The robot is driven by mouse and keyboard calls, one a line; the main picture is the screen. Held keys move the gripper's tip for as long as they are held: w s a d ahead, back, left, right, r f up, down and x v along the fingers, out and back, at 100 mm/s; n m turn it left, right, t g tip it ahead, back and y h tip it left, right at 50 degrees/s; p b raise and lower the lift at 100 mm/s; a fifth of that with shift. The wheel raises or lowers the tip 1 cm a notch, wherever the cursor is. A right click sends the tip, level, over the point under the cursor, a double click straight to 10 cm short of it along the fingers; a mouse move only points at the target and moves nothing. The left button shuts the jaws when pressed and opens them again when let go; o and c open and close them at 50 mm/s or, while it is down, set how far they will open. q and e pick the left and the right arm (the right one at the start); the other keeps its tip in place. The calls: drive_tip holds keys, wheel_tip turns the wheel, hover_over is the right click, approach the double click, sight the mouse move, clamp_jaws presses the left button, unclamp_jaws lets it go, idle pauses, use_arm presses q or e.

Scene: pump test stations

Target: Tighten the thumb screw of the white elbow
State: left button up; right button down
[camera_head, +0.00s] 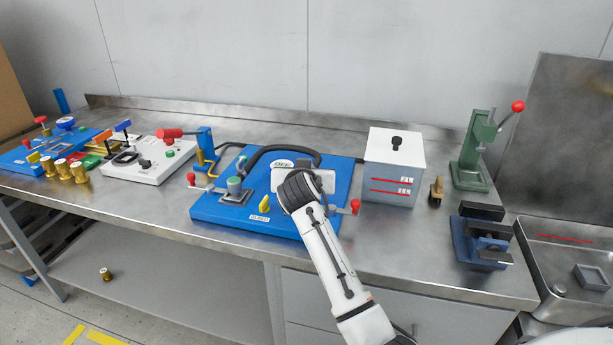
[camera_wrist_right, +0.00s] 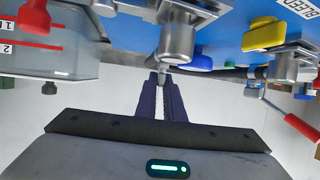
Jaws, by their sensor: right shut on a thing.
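My right gripper (camera_wrist_right: 161,85) is shut at the end of a small grey metal piece (camera_wrist_right: 163,74), apparently the thumb screw, just under a silver cylindrical fitting (camera_wrist_right: 178,42). In the head view my right gripper reaches over the blue pump board (camera_head: 215,211) and its wrist hides the fingertips and the part they hold. The white elbow cannot be made out clearly in either view. My left gripper is not in view.
A yellow knob (camera_head: 265,203) stands left of my gripper, by the BLEED label. Red-tipped levers (camera_head: 191,179) stick out at the board's sides. A white-lidded tank (camera_head: 393,170) stands close on the right, before a green press (camera_head: 472,160). Black hose (camera_head: 270,150) runs behind.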

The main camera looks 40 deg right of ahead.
drive_tip(key=shift+a+f+m+g+h+b, duration=0.1)
drive_tip(key=shift+f+m+g+h+b, duration=0.15)
drive_tip(key=shift+m+g+h+b, duration=0.5)
drive_tip(key=shift+r+m+g+h+b, duration=0.1)
drive_tip(key=shift+m+g+h+b, duration=0.15)
drive_tip(key=shift+m+b, duration=0.2)
drive_tip(key=c, duration=1.9)
unclamp_jaws()
drive_tip(key=shift+o, duration=0.2)
drive_tip(key=shift+r, duration=0.1)
drive_tip(key=v, duration=1)
drive_tip(key=shift+b, duration=0.4)
